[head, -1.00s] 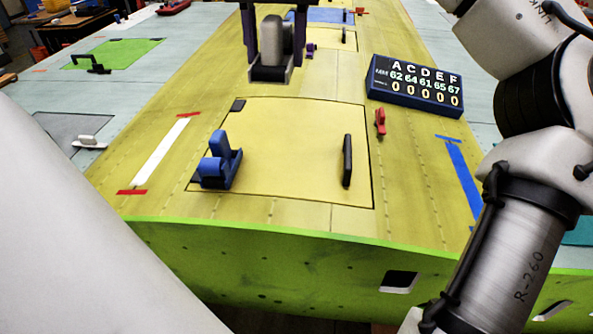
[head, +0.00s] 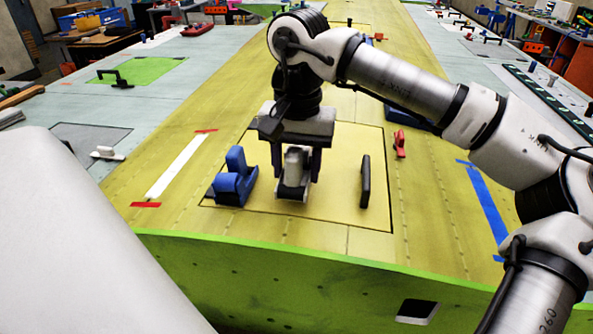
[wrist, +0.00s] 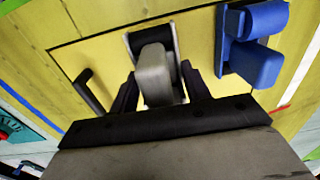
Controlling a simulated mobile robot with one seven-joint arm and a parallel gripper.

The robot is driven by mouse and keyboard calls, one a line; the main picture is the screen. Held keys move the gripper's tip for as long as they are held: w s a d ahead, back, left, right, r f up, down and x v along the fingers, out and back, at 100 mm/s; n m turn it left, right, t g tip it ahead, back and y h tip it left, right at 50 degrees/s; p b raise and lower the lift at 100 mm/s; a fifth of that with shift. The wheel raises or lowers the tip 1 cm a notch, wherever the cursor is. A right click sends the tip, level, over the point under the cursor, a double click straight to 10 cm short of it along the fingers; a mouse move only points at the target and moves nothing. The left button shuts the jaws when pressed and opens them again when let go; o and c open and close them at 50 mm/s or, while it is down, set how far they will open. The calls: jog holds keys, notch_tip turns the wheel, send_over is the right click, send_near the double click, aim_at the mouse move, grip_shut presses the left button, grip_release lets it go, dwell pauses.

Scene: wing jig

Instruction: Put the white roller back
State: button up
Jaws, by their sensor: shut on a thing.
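The white roller (head: 293,168), a pale grey-white block in a dark-edged pale holder, is held in my gripper (head: 294,176). It is over the yellow panel (head: 325,205), between a blue roller (head: 234,182) of like shape on its left and a black handle (head: 365,182) on its right. In the wrist view the white roller (wrist: 155,72) stands between my two dark fingers (wrist: 158,88), with the blue roller (wrist: 254,50) at right and the black handle (wrist: 90,92) at left. I cannot tell whether the roller's underside touches the panel.
A white strip (head: 179,167) with red ends lies to the left. A red clamp (head: 399,145) is beyond the handle, and a blue strip (head: 487,203) lies at right. My arm hides most of the dark score board. The panel between the blue roller and handle is otherwise clear.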

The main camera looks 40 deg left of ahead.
jog(key=shift+f, duration=1.05)
jog(key=shift+f, duration=0.2)
jog(key=o, duration=0.9)
jog(key=shift+o, duration=0.2)
jog(key=shift+r, duration=0.1)
notch_tip(320, 180, up, 12)
jog(key=shift+d+r+b, duration=0.15)
jog(key=shift+b, duration=0.7)
